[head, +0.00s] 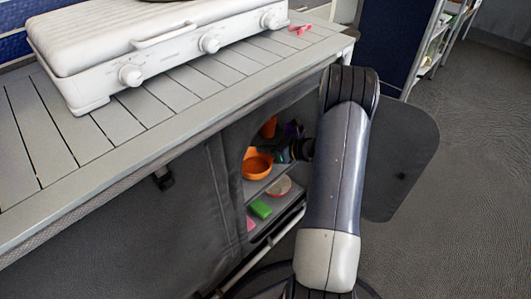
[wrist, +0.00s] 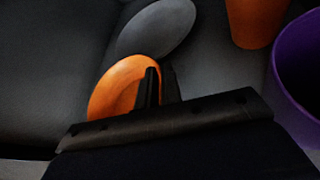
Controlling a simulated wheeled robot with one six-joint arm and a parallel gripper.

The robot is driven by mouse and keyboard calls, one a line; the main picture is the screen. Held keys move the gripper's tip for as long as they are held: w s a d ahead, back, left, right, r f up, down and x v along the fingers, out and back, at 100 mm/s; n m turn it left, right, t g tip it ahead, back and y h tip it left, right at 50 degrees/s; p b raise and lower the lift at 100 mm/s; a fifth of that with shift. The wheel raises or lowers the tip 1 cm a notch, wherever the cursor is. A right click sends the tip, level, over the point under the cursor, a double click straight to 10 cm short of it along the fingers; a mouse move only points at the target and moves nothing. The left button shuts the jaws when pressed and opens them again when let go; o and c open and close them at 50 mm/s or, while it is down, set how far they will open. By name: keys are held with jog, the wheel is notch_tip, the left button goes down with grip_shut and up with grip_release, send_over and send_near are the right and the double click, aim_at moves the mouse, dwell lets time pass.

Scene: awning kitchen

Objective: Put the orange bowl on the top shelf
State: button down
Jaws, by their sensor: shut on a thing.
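The orange bowl (head: 257,167) is inside the open cabinet under the counter, at the level of the top shelf (head: 259,187). My gripper (head: 274,157) reaches in from the right and is shut on the bowl's right side. In the wrist view the bowl (wrist: 112,90) shows left of the dark fingers (wrist: 156,82), which hold its rim. The gripper hides part of the bowl. I cannot tell whether its base touches the shelf.
An orange cup (wrist: 255,22), a purple container (wrist: 299,62) and a grey oval dish (wrist: 157,28) are near the bowl. A lower shelf holds a green block (head: 260,208) and a round dish (head: 279,187). The cabinet's door flap (head: 404,165) hangs open at right. A white stove (head: 150,45) stands above.

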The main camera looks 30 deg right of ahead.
jog(key=shift+f, duration=0.3)
jog(key=c, duration=1.6)
grip_release()
jog(key=shift+r, duration=0.1)
jog(key=shift+s+d+r, duration=0.15)
jog(key=shift+s+d, duration=0.05)
jog(key=p+v, duration=0.4)
jog(key=v, duration=0.7)
jog(key=shift+s+d, duration=0.1)
jog(key=shift+d, duration=0.05)
